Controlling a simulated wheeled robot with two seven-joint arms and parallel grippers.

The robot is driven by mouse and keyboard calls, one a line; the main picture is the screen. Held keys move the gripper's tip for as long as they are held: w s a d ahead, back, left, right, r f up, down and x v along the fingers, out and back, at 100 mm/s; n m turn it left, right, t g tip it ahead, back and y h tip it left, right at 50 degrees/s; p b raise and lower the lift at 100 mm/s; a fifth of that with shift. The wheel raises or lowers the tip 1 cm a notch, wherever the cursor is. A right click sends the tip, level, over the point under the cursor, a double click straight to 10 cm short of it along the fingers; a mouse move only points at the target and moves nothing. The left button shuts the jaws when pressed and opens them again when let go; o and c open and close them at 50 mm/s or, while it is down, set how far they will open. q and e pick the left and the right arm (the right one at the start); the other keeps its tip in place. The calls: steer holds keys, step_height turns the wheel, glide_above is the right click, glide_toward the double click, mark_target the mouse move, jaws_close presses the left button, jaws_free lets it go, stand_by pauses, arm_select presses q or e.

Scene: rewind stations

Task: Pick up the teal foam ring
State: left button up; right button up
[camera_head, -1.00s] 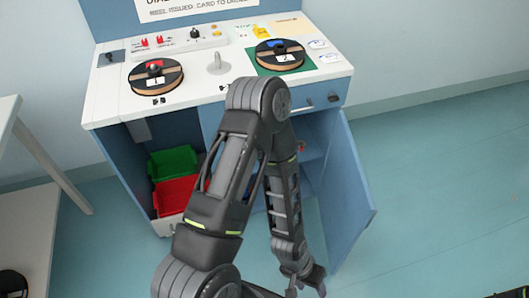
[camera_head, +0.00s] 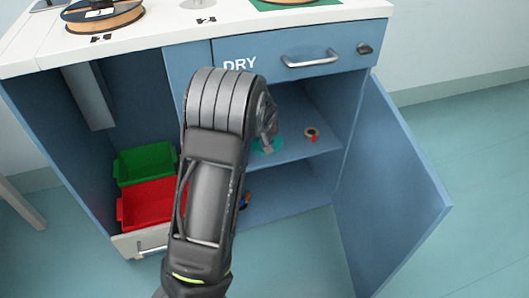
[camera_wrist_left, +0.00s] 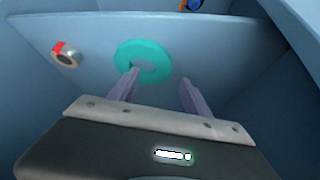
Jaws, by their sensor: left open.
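The teal foam ring (camera_wrist_left: 157,56) lies flat on the shelf inside the open cabinet. In the head view a part of the ring (camera_head: 273,149) shows past my arm, which covers the rest. My left gripper (camera_wrist_left: 160,84) is open and empty, its two fingers pointing toward the ring. In the wrist view the left-hand finger overlaps the ring's near edge and hole, and the other finger is to the right of the ring. I cannot tell whether either touches it. My right gripper is not in view.
A small red-and-tan roll (camera_head: 312,134) lies on the same shelf; the wrist view shows it too (camera_wrist_left: 66,55). The cabinet door (camera_head: 398,200) stands open at the right. A green bin (camera_head: 145,164) and a red bin (camera_head: 147,203) sit in the left compartment. A drawer is above the shelf.

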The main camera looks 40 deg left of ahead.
mark_target(255, 148)
arm_select(q)
steer(key=shift+w+a+r, duration=0.1)
steer(key=shift+w+a, duration=0.1)
steer(key=shift+a, duration=0.4)
steer(key=shift+a+r, duration=0.15)
steer(key=shift+r, duration=0.1)
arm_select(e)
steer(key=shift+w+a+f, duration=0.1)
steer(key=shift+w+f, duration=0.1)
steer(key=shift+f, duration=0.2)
arm_select(q)
steer(key=shift+a+f, duration=0.1)
steer(key=shift+f, duration=0.25)
steer(key=shift+b+x, duration=0.6)
steer(key=shift+x, duration=0.35)
steer(key=shift+w, duration=0.15)
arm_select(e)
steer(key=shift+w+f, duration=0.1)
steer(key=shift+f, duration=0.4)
